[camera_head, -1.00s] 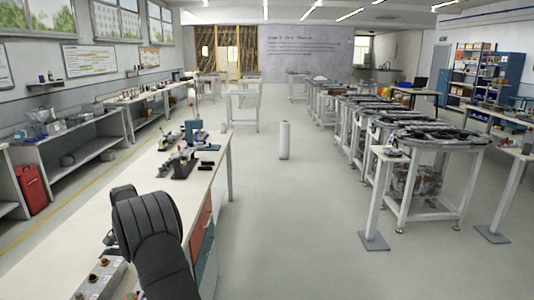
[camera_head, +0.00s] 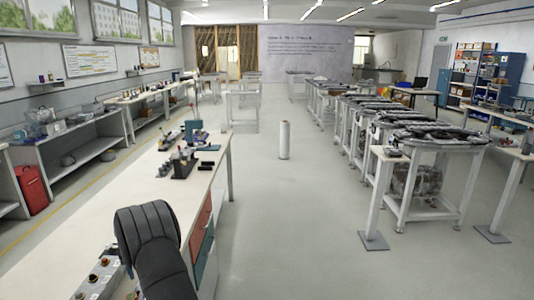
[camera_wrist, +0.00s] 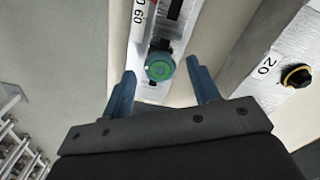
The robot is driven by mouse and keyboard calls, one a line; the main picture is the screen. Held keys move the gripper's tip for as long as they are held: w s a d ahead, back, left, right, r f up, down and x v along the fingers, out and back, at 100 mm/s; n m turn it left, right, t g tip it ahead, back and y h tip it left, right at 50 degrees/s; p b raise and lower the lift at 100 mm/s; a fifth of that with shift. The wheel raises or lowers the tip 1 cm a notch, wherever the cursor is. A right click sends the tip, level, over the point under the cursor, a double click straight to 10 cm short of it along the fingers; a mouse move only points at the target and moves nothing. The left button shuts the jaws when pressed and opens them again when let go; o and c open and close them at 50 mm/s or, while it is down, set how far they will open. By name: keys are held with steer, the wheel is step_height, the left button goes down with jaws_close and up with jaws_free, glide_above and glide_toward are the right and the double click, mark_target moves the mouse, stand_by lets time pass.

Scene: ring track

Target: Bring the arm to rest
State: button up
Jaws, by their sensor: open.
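My gripper (camera_wrist: 160,88) is open in the wrist view, its two blue fingers apart. A round green and teal knob (camera_wrist: 159,66) shows between and just beyond the fingertips, on a light metal strip (camera_wrist: 140,50) marked with numbers.
A panel with several round knobs (camera_head: 95,262) lies on the long white workbench (camera_head: 130,205). Small tools (camera_head: 185,163) stand at its far end. A white cylinder (camera_head: 284,140) stands on the open floor. Tables with engine parts (camera_head: 425,135) line the right side.

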steer(key=n, duration=0.5)
steer(key=shift+n, duration=0.3)
steer(key=n, duration=0.5)
steer(key=shift+n, duration=0.4)
stand_by(1.1)
steer(key=m, duration=0.4)
steer(key=shift+m, duration=0.3)
steer(key=m, duration=0.5)
stand_by(0.6)
